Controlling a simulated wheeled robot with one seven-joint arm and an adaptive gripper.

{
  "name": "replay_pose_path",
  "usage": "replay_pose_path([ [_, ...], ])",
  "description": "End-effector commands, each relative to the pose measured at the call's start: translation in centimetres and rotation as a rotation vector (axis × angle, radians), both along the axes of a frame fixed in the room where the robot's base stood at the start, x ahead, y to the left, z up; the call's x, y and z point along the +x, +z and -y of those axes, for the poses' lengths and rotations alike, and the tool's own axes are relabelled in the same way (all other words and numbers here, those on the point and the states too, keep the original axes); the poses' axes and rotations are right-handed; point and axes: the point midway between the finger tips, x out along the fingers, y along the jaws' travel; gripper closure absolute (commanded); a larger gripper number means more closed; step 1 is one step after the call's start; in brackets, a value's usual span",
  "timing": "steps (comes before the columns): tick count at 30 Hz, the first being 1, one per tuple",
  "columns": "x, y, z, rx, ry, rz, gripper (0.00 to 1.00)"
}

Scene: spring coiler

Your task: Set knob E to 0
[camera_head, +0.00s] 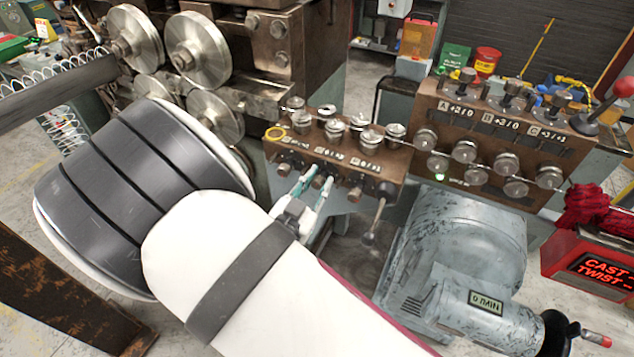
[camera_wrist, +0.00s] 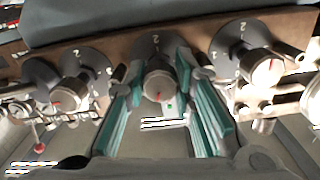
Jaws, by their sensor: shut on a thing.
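Knob E, the middle one of three small dark knobs (camera_head: 318,181) on the front of the brown block, sits between the two fingers of my gripper (camera_head: 312,190). The label above the knob is too small to read surely. Part of the dial is hidden by the fingers.
Neighbouring knobs stand close on the left (camera_wrist: 70,92) and right (camera_wrist: 262,68). A lever with a dark ball (camera_head: 369,238) hangs right of my gripper. A grey motor (camera_head: 455,240) stands at lower right. Steel rollers (camera_head: 196,50) are at upper left.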

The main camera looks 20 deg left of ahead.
Motion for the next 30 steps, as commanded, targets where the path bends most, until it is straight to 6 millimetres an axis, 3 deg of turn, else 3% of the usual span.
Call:
replay_pose_path([
  [12, -0.24, 0.22, 0.04, -0.332, -0.001, -0.027, 1.00],
  [24, -0.04, -0.04, -0.02, -0.379, 0.001, -0.030, 1.00],
  [25, -0.04, -0.04, -0.02, -0.379, 0.001, -0.030, 0.74],
  [26, -0.04, -0.04, -0.01, -0.379, 0.001, -0.030, 0.68],
  [30, -0.03, -0.03, 0.00, -0.378, 0.000, -0.030, 0.67],
])
